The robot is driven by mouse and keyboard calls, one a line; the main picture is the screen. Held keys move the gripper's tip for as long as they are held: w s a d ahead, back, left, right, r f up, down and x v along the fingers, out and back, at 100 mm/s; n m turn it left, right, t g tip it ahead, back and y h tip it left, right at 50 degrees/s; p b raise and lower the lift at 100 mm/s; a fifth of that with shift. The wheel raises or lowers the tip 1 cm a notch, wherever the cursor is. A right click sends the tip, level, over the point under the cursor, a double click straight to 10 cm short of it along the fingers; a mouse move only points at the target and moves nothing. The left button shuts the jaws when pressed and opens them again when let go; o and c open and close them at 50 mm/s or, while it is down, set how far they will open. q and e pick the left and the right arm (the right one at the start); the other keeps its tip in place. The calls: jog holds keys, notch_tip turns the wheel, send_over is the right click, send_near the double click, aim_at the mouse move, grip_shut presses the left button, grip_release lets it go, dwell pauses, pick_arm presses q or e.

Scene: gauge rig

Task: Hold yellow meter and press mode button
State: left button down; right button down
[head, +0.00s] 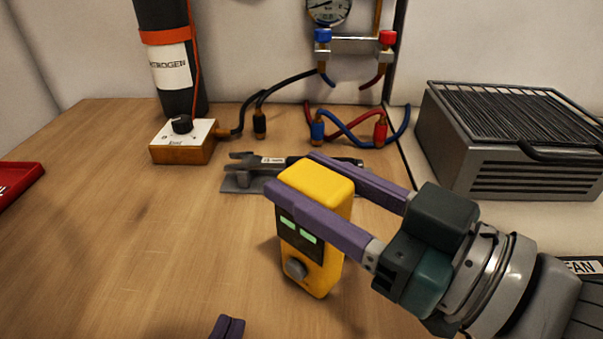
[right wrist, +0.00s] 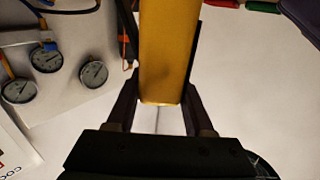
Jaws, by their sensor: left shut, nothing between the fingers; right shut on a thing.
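The yellow meter (head: 315,185) is upright in the middle of the head view, with two small green displays on a dark panel. A round grey knob or button (head: 295,269) sits low on its face; I cannot tell if it is the mode button. My right gripper (head: 293,176) is shut on the upper part of the meter, one purple finger on each side. I cannot tell whether the meter's base touches the table. The yellow body (right wrist: 168,50) also shows between the fingers in the right wrist view. My left gripper (head: 228,327) is shut and empty at the bottom edge, apart from the meter.
A grey clamp-like tool (head: 245,178) lies behind the meter. A small box with a black knob (head: 184,140), a nitrogen cylinder (head: 172,70) and hoses (head: 350,130) are at the back. A grey vented unit (head: 505,150) stands right.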

dwell(0.3)
jog(key=shift+c, duration=1)
grip_release()
